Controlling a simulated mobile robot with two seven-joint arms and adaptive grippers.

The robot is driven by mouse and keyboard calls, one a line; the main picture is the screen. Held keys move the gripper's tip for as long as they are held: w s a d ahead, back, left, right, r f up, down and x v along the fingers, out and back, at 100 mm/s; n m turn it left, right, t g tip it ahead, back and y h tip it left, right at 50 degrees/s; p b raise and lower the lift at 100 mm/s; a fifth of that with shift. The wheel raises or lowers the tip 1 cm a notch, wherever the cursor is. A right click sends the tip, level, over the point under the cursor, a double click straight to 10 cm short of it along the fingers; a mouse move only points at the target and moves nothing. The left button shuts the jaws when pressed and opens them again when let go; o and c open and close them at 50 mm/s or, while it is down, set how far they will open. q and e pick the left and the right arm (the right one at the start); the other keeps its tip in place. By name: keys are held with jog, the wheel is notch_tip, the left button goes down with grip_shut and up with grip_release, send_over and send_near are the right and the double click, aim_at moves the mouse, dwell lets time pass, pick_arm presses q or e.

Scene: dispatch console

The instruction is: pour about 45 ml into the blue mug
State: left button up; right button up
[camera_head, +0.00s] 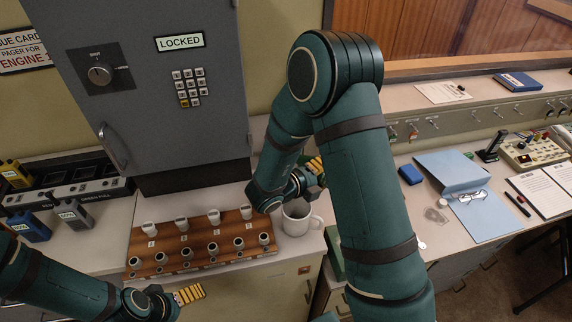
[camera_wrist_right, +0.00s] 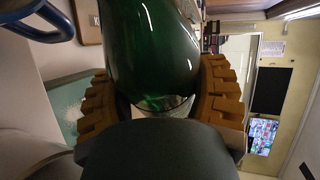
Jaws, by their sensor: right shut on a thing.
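My right gripper (camera_wrist_right: 163,100) is shut on a green glass bottle (camera_wrist_right: 152,50), which fills the middle of the right wrist view. In the head view the right gripper's yellow fingers (camera_head: 317,164) show just past my right wrist, and the bottle is hidden there. A blue curved piece (camera_wrist_right: 42,22) shows at the top left of the wrist view; I cannot tell whether it is the blue mug. No blue mug is clear in the head view. My left gripper (camera_head: 188,294) is low at the left, seen edge-on, with its opening unclear.
A white mug (camera_head: 297,218) stands on the counter beside my right wrist. A wooden rack (camera_head: 140,240) with several white handles and dark knobs is left of it. The grey locked cabinet (camera_head: 150,75) stands behind. A blue folder (camera_head: 455,172) and papers lie at the right.

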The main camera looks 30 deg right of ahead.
jog(key=shift+n+h, duration=0.3)
jog(key=shift+n, duration=0.2)
jog(key=shift+r, duration=0.2)
jog(key=shift+s+d, duration=0.1)
jog(key=shift+s, duration=0.05)
jog(key=shift+s+d, duration=0.1)
jog(key=shift+s, duration=0.05)
dwell(0.3)
jog(key=shift+r+n+g+p, duration=0.3)
jog(key=shift+r+n+p, duration=0.2)
jog(key=shift+p, duration=0.15)
dwell(1.6)
